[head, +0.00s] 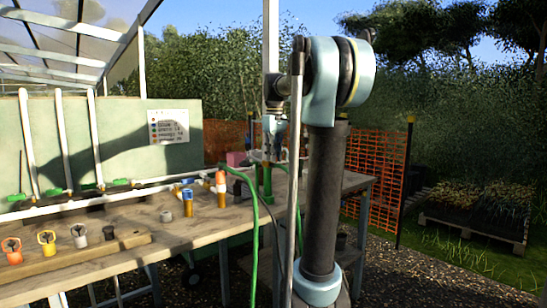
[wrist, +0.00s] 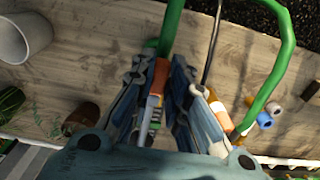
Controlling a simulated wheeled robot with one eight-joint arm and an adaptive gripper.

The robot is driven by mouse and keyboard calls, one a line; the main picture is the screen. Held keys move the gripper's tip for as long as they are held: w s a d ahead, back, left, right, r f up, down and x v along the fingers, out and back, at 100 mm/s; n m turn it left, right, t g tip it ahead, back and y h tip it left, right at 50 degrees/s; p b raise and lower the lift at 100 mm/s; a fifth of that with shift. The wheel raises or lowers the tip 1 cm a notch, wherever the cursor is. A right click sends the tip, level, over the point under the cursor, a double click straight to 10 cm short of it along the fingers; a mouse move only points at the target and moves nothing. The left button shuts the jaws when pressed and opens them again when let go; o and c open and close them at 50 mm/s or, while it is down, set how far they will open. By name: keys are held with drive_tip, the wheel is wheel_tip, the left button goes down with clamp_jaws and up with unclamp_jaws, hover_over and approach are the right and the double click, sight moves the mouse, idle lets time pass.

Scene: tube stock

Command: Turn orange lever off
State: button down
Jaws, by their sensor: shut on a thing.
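The orange lever (wrist: 158,78) shows in the wrist view between the fingers of my gripper (wrist: 160,72), which is shut on it. A green pipe (wrist: 170,25) rises just beyond the fingertips. The lower part of the lever is partly covered by the fingers, and its exact angle is hard to tell. In the head view, my gripper (head: 269,130) points down over the green standpipe (head: 267,182) near the far end of the bench. The lever itself cannot be made out there.
A green hose (head: 249,185) loops beside the standpipe. An orange-topped tube (head: 221,188) and a grey fitting (head: 167,216) stand on the wooden bench (head: 190,245). Several coloured fittings sit on a rail at front left. A grey cup (wrist: 22,36) shows in the wrist view.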

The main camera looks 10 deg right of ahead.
drive_tip(key=c, duration=1.6)
unclamp_jaws()
drive_tip(key=shift+o, duration=0.2)
wheel_tip(320, 180, up, 12)
drive_tip(key=shift+f, duration=0.15)
drive_tip(key=s+f+m, duration=0.2)
drive_tip(key=s+f, duration=0.8)
drive_tip(key=f, duration=0.4)
drive_tip(key=s+f+m+t, duration=0.1)
drive_tip(key=s+f+m, duration=0.1)
drive_tip(key=s+f, duration=0.9)
drive_tip(key=s+f+m+t, duration=0.1)
drive_tip(key=s+f, duration=1)
drive_tip(key=f, duration=0.7)
drive_tip(key=shift+d+m, duration=0.2)
drive_tip(key=shift+m, duration=0.2)
